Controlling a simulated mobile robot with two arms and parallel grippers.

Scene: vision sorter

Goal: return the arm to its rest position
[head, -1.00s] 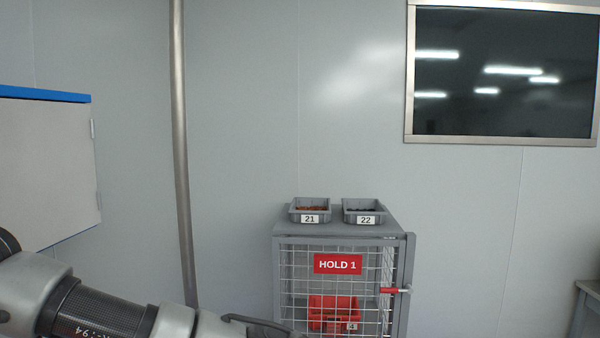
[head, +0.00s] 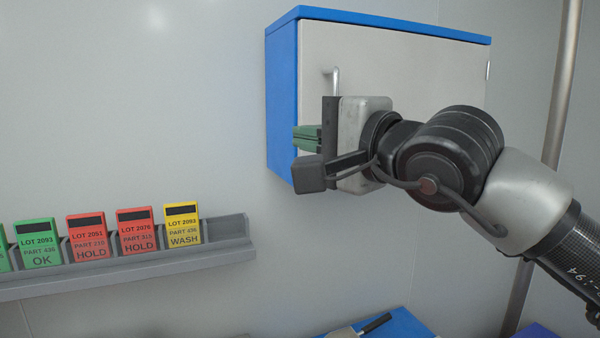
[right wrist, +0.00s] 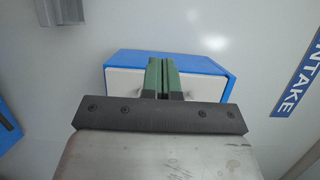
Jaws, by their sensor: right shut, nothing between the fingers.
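My right arm comes in from the right in the head view. Its gripper (head: 306,138) is raised in front of the blue and white wall cabinet (head: 400,70) and points left. Its green fingers are together with nothing between them. In the right wrist view the closed fingers (right wrist: 162,76) stand in front of the cabinet (right wrist: 205,68). I cannot tell from these views how close the gripper is to the cabinet. My left gripper does not show.
A grey wall rack (head: 140,262) at the left holds several lot cards, among them a yellow WASH card (head: 183,223). A metal pole (head: 562,80) stands at the right. A blue surface (head: 400,326) with a dark-handled tool (head: 375,324) shows at the bottom.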

